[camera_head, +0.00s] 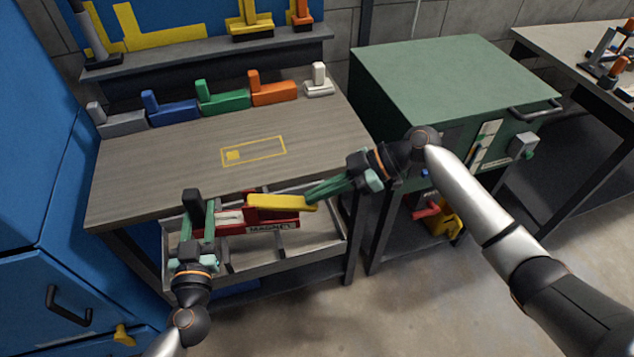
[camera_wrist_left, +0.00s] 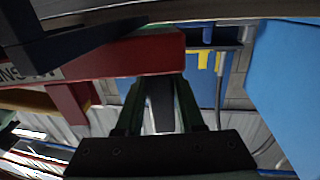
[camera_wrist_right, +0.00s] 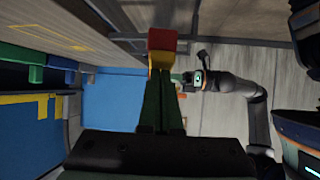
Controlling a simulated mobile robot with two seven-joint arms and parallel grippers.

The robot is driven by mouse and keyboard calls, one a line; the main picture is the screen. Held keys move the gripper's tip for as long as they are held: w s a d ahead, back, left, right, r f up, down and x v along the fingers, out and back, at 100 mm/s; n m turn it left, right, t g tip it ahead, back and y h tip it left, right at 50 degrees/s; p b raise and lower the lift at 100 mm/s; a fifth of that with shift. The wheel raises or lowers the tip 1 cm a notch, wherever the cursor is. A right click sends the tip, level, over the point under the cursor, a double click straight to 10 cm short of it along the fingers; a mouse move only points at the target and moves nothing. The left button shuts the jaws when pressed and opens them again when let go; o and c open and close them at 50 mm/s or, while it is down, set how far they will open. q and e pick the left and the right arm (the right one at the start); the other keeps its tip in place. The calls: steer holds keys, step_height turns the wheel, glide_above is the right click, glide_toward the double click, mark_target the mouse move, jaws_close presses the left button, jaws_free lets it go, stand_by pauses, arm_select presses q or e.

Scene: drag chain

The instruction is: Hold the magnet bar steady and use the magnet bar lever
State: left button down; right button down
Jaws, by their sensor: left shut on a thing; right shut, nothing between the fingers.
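The magnet bar (camera_head: 272,223) is red with a "MAGNET" label and a yellow lever (camera_head: 281,202) along its top right. It is at the front of the table, over the open drawer. My left gripper (camera_head: 197,222) is shut on the bar's dark upright handle (camera_head: 192,203) at its left end. In the left wrist view the red body (camera_wrist_left: 130,55) lies beside the fingers. My right gripper (camera_head: 318,192) is shut and empty, its green fingertips at the lever's right end. In the right wrist view the lever's yellow end (camera_wrist_right: 161,61) is right at the fingertips; I cannot tell whether they touch.
The grey drawer (camera_head: 335,252) is open below the tabletop. Several coloured blocks, including a green one (camera_head: 222,98), line the table's back. A yellow outline (camera_head: 268,143) marks the bare tabletop. A green cabinet (camera_head: 450,75) stands right, with floor between.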

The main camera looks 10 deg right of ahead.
steer(key=shift+f, duration=0.15)
stand_by(0.6)
steer(key=shift+r, duration=0.9)
steer(key=d+r, duration=0.8)
steer(key=r, duration=0.2)
steer(key=shift+d, duration=0.3)
steer(key=shift+s, duration=0.1)
